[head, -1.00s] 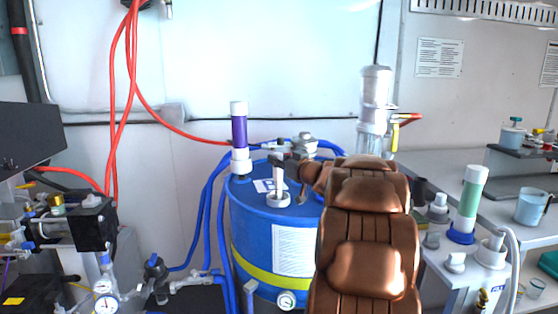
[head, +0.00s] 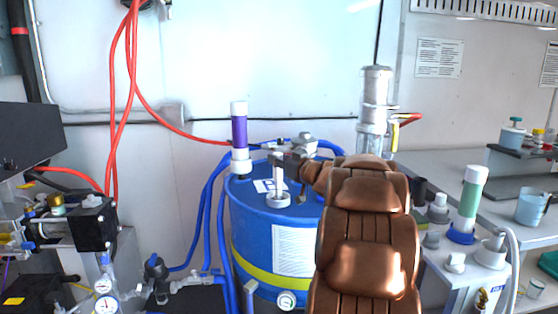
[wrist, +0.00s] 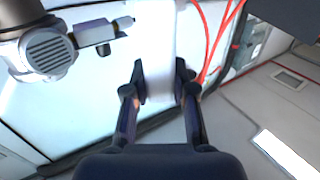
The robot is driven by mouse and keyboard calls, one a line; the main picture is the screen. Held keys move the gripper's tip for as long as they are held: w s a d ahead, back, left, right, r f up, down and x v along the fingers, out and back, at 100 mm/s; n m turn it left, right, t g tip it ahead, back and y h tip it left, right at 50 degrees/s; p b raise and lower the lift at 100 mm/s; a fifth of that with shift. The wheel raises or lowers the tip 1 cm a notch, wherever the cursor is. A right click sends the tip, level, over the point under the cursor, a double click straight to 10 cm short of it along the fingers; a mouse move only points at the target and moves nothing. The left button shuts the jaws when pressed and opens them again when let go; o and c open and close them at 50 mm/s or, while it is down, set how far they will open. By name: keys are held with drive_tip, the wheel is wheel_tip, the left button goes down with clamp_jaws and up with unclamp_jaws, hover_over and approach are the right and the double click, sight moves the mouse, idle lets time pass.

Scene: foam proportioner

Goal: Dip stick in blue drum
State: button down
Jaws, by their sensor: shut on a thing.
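The blue drum (head: 250,225) stands upright in the middle of the head view, with a yellow band and a white label. A pale stick (head: 278,180) stands upright at the drum's top, with its lower end at a white round collar (head: 278,199) there. What lies below the collar is hidden. My gripper (head: 278,160) is at the stick's upper end. In the wrist view my gripper (wrist: 161,82) has its two fingers on either side of a white, blurred piece (wrist: 160,50), which looks like the stick's top. It is shut on it.
A white and purple cylinder (head: 239,135) stands on the drum's left top. Blue hoses (head: 207,215) run beside the drum. A clear column (head: 374,110) rises behind. A green and white tube (head: 469,195) stands at right. Red hoses (head: 113,100) hang at left.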

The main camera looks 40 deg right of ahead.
wheel_tip(320, 180, up, 26)
drive_tip(key=p, duration=2.7)
drive_tip(key=shift+r, duration=0.15)
idle(0.6)
